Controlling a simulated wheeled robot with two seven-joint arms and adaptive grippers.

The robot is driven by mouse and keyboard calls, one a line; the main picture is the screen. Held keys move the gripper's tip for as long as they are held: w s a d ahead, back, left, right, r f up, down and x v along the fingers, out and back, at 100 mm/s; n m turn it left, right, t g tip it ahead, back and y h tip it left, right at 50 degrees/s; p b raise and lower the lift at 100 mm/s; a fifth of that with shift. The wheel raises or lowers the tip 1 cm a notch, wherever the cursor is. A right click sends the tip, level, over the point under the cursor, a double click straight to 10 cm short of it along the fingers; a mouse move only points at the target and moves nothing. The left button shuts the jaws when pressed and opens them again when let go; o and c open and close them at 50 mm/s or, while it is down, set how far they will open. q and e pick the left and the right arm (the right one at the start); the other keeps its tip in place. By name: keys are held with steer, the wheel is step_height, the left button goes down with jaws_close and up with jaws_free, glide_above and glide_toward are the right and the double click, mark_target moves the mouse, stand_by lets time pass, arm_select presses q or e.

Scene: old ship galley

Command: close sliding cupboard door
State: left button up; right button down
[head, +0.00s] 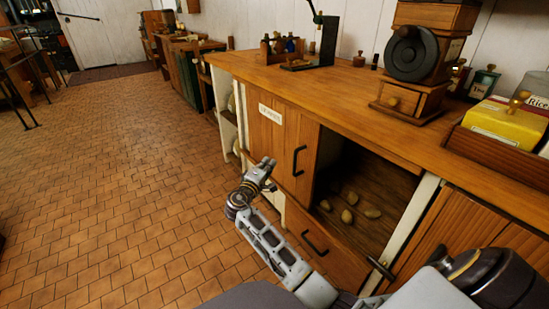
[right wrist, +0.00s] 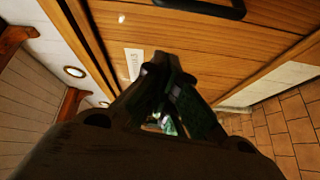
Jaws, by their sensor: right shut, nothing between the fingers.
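The sliding cupboard door (head: 279,135) is a wooden panel with a paper label and a black bar handle (head: 299,161). It stands at the left of the cupboard, and the opening (head: 372,180) to its right is uncovered, with several potato-like items inside. My right gripper (head: 266,168) is shut and empty, at the lower left part of the door, left of the handle. I cannot tell whether it touches the door. In the right wrist view the door (right wrist: 200,38) fills the top, with its label beside the shut fingers. My left gripper is not in view.
A drawer with a black handle (head: 314,243) lies below the opening. The wooden counter (head: 340,103) above carries a coffee grinder (head: 412,55), a small scale-like stand and a crate with a yellow box (head: 505,120). The tiled floor (head: 120,190) at left is clear.

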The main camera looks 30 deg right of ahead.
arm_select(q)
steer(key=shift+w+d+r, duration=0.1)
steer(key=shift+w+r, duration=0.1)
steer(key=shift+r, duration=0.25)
arm_select(e)
steer(key=shift+w+a+r+h, duration=0.15)
steer(key=shift+r+h, duration=0.35)
steer(key=shift+r, duration=0.7)
arm_select(q)
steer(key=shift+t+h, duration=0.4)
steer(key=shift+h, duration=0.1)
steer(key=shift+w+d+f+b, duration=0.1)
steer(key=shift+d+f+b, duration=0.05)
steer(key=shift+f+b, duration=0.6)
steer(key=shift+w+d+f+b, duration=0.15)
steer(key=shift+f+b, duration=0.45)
steer(key=shift+b, duration=0.4)
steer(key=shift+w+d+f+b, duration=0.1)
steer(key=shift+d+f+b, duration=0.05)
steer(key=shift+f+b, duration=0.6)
arm_select(e)
steer(key=w+d, duration=0.2)
steer(key=d, duration=0.7)
steer(key=shift+d+f, duration=0.15)
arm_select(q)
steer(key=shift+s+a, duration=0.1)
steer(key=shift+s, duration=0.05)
arm_select(e)
steer(key=shift+s, duration=0.15)
